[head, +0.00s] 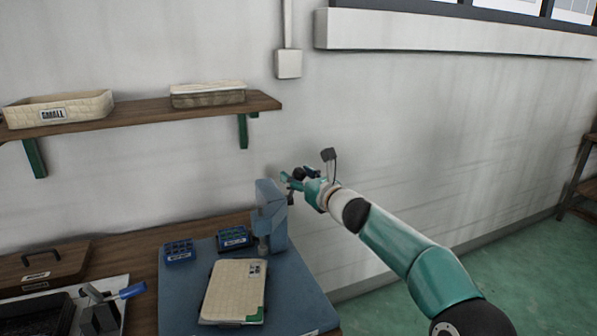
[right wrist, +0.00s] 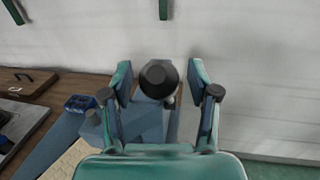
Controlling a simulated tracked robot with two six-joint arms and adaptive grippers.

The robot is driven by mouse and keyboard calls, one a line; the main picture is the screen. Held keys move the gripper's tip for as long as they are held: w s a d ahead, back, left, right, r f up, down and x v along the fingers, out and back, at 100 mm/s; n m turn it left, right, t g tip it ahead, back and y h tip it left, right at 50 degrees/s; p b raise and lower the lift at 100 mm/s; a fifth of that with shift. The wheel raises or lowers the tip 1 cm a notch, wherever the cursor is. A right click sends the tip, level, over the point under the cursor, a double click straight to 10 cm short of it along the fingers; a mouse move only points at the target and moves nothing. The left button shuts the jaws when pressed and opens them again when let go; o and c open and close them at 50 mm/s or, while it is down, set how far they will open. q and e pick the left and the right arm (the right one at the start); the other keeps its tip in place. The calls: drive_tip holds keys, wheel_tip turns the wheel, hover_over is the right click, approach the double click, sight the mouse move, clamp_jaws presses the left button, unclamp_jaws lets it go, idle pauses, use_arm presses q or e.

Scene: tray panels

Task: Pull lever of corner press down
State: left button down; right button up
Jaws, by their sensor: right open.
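The corner press (head: 270,212) is a blue-grey upright body at the back right corner of a blue mat. Its lever ends in a round black knob (right wrist: 158,78), which shows in the right wrist view between my fingers. The lever's shaft is mostly hidden behind the knob. My right gripper (head: 290,180) is at the top right of the press. It also shows in the right wrist view (right wrist: 158,82), open, with a finger on each side of the knob and visible gaps. A cream quilted tray panel (head: 232,291) with a green corner lies in front of the press. My left gripper is not in view.
Two small blue bins (head: 179,250) (head: 234,237) stand on the blue mat (head: 292,300) left of the press. A clamp with a blue handle (head: 128,291) is at the front left. A wall shelf (head: 140,112) with baskets hangs above.

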clamp_jaws()
idle(0.3)
